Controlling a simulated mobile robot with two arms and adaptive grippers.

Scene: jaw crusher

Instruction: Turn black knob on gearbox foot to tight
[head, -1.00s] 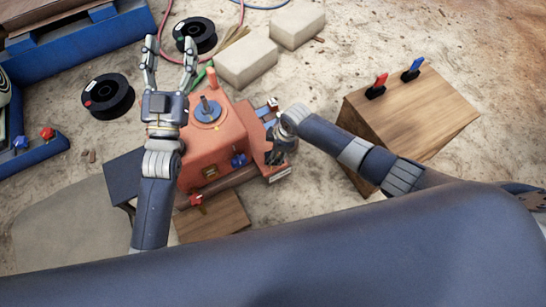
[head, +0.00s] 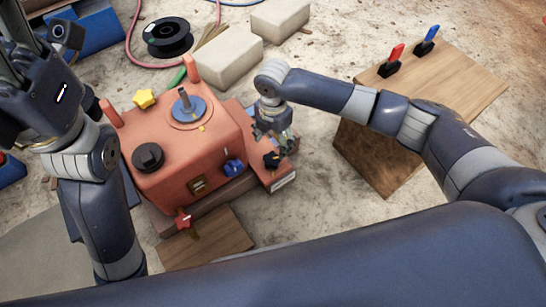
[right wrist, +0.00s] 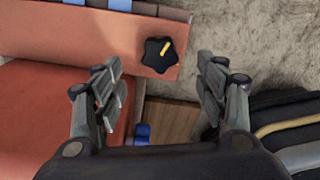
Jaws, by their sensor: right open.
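The orange gearbox (head: 185,165) stands on the ground. The black knob (head: 272,160) sits on its foot at the right side, near a white label. In the right wrist view the knob (right wrist: 159,55) is star-shaped with a yellow mark pointing up and right. My right gripper (head: 268,138) is open and empty just above and beside the knob. In the right wrist view the knob shows between and beyond the open fingers of the right gripper (right wrist: 160,75), apart from them. My left gripper (head: 22,55) is raised at the upper left, its fingers partly cut off by the picture edge.
On the gearbox are a larger black knob (head: 148,157), a yellow star knob (head: 144,98), a blue knob (head: 233,167) and a red star knob (head: 183,220). A wooden box (head: 440,95) with red and blue switches stands to the right. Pale blocks (head: 228,62) lie behind.

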